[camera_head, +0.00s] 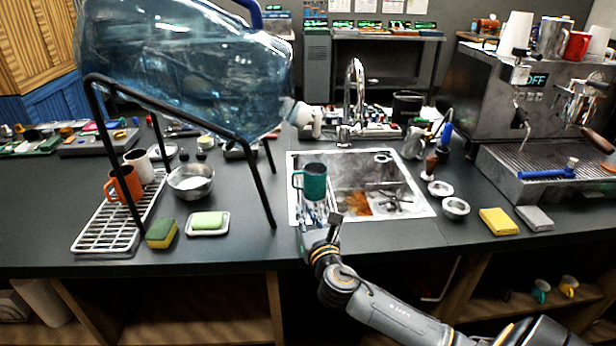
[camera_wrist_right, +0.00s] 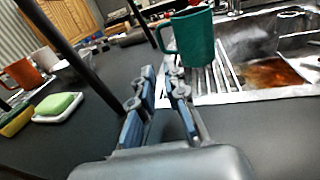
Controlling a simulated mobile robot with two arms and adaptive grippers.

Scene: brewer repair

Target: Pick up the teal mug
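The teal mug (camera_head: 315,184) stands upright at the left side of the sink, its handle pointing left. In the right wrist view the mug (camera_wrist_right: 196,42) stands on a slatted metal rack (camera_wrist_right: 212,80), ahead of my fingers and slightly right. My right gripper (camera_head: 320,228) is at the sink's front left edge, on the near side of the mug. In the wrist view its fingers (camera_wrist_right: 160,85) are apart with nothing between them, and they do not touch the mug. My left gripper is not in view.
A black metal stand (camera_head: 180,110) holds a big blue water bottle (camera_head: 185,65), its leg left of the mug. The sink basin (camera_head: 375,190) has brown liquid. A faucet (camera_head: 356,85) stands behind.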

